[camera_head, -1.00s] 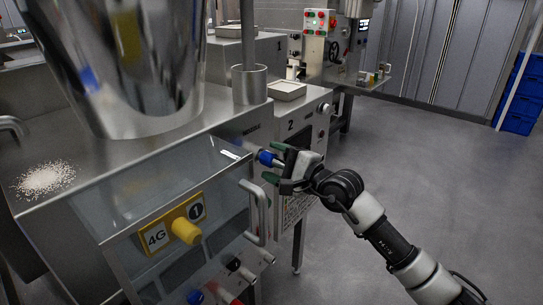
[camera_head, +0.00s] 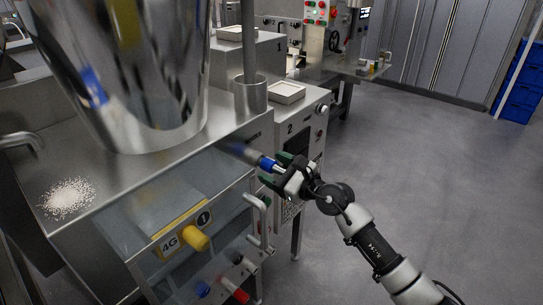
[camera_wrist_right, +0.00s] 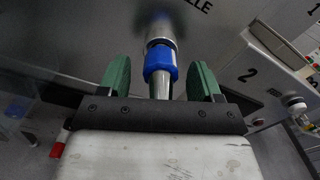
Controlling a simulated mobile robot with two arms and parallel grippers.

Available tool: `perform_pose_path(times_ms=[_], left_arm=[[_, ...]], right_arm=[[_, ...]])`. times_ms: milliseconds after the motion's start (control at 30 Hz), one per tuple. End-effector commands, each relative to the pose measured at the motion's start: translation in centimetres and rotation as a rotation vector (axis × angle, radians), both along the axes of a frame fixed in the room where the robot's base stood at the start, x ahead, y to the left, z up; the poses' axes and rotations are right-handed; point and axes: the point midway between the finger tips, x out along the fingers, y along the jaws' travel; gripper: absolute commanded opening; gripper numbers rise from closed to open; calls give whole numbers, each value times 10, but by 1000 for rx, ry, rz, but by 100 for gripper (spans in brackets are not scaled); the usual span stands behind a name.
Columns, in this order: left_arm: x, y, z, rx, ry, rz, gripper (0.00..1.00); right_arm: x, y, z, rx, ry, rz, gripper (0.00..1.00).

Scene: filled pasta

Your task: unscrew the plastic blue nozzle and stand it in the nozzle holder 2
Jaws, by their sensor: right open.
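The blue nozzle (camera_head: 267,163) sticks out from the side of the steel machine, beside the cabinet marked 2. In the right wrist view the blue nozzle (camera_wrist_right: 160,64) is a blue ring around a metal tube, with a metal part beyond it. My right gripper (camera_head: 284,172) is at the nozzle's near end. In the wrist view its green fingers (camera_wrist_right: 160,82) stand on either side of the tube with gaps, open and not gripping. My left gripper is in neither view. I cannot make out a nozzle holder 2 for certain.
A square tray (camera_head: 287,93) sits on the cabinet marked 2 (camera_head: 300,140). A yellow knob (camera_head: 195,241) and a bar handle (camera_head: 258,222) stick out from the near machine front. Another machine (camera_head: 335,40) stands behind. The floor at right is clear.

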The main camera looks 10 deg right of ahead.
Motion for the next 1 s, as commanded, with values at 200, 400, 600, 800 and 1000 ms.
perform_pose_path(times_ms=[200,400,600,800,1000], left_arm=[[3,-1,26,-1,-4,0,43],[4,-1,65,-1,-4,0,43],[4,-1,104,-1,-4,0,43],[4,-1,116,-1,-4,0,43],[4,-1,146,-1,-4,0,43]], right_arm=[[0,0,4,156,122,0,65],[0,0,12,398,312,-3,65],[0,0,11,751,587,-4,65],[0,0,4,936,729,-2,65],[0,0,10,1167,910,-3,65]])
